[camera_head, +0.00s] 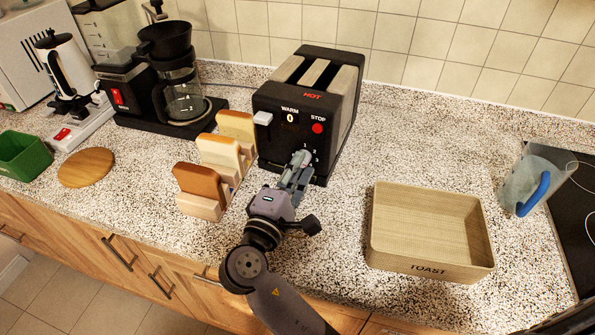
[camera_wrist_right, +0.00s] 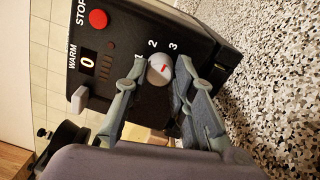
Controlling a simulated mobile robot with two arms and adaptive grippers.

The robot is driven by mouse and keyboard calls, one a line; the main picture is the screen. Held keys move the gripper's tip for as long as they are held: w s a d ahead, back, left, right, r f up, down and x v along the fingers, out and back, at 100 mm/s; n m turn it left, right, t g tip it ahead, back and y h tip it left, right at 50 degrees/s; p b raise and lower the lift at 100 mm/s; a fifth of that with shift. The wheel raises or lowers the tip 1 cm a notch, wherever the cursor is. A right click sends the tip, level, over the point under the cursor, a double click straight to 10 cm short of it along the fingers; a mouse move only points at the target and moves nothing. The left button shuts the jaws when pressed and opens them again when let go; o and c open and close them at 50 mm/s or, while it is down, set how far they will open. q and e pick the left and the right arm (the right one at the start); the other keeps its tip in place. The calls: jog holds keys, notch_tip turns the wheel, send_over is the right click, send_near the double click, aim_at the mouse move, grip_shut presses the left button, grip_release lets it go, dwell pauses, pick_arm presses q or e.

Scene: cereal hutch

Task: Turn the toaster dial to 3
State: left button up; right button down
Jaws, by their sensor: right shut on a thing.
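The black toaster (camera_head: 307,112) stands at the back of the counter, with its front panel toward me. The panel carries a small lit display reading 0, a red STOP button (camera_wrist_right: 98,19) and a pale lever (camera_wrist_right: 79,100). My right gripper (camera_head: 299,168) is at the lower front of the toaster. In the right wrist view, its two fingers (camera_wrist_right: 160,75) close on either side of the round grey dial (camera_wrist_right: 157,67). I cannot tell exactly which number the mark faces. My left gripper is out of view.
Toast slices in a wooden holder (camera_head: 198,206) stand just left of my right arm. A woven TOAST basket (camera_head: 430,266) sits to the right. A coffee maker (camera_head: 178,75) stands behind left, and a blue-handled jug (camera_head: 528,182) far right. Counter between toaster and basket is clear.

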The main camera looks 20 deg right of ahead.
dwell(0.3)
jog(key=c, duration=1.3)
grip_release()
jog(key=shift+c, duration=0.2)
jog(key=shift+r+n+p, duration=0.15)
jog(key=shift+n+p, duration=0.15)
jog(key=shift+p, duration=0.1)
jog(key=n+p, duration=0.2)
jog(key=n, duration=0.1)
jog(key=n+p, duration=0.6)
jog(key=shift+r, duration=0.3)
jog(key=n+p, duration=0.2)
jog(key=n, duration=0.2)
jog(key=shift+f+n+y, duration=0.15)
jog(key=shift+n+y, duration=0.15)
jog(key=shift+n, duration=0.1)
jog(key=n, duration=0.3)
jog(key=shift+w+f+n, duration=0.1)
jog(key=shift+n, duration=0.7)
jog(key=b+v, duration=0.3)
jog(key=v, duration=1.4)
jog(key=shift+s+f, duration=0.1)
jog(key=shift+s, duration=0.2)
